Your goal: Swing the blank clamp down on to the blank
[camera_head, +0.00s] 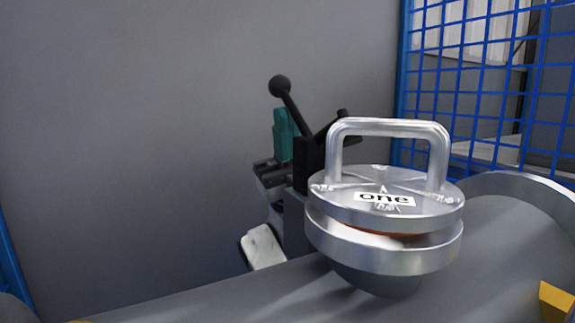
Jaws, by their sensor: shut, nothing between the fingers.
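The blank (330,187) is a round silver plate with an arched handle and a label reading "one". It sits over the silver flange (385,262) of a short nozzle, with an orange-red edge showing in the gap between them. The gap looks wider at the right. Behind and left of the blank stands a dark mechanism that looks like the blank clamp (306,165). Its black lever with a ball knob (280,86) leans up and left. A short black arm points up and right behind the blank's handle. The clamp's lower part is partly hidden. My gripper is not in view.
The grey curved shell (215,302) fills the bottom. A teal part (284,136) stands beside the clamp, and a pale block (262,247) sits below it. A blue mesh fence (480,75) stands at right. A yellow piece (556,302) is at lower right. The left side looks clear.

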